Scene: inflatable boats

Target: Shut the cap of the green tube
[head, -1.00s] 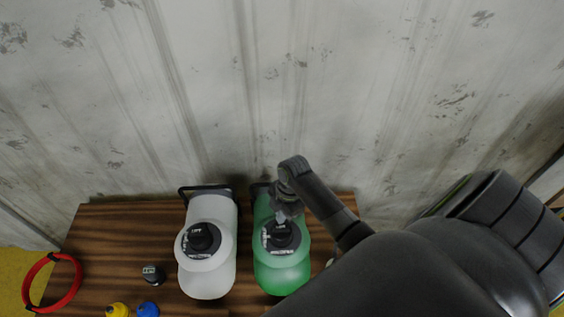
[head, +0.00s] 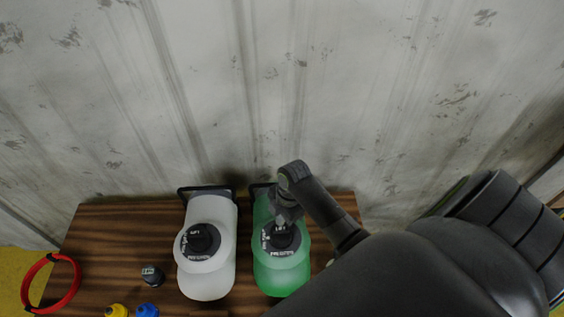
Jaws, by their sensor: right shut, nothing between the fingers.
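The green tube (head: 282,277) is a translucent green bottle at the back of the wooden table, with its neck end facing up toward me. Its black cap (head: 284,240) sits on top, with white lettering around its rim. My right gripper (head: 284,222) is shut and empty. Its fingertips are at the cap's upper edge and hide part of it; I cannot tell whether they touch it. My left gripper is not in view.
A white bottle (head: 207,283) with a black cap stands just left. A small black cap (head: 152,275), yellow (head: 117,311) and blue (head: 148,311) pieces and a red ring (head: 66,298) are further left. A metal wall (head: 200,90) rises behind the table (head: 110,240).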

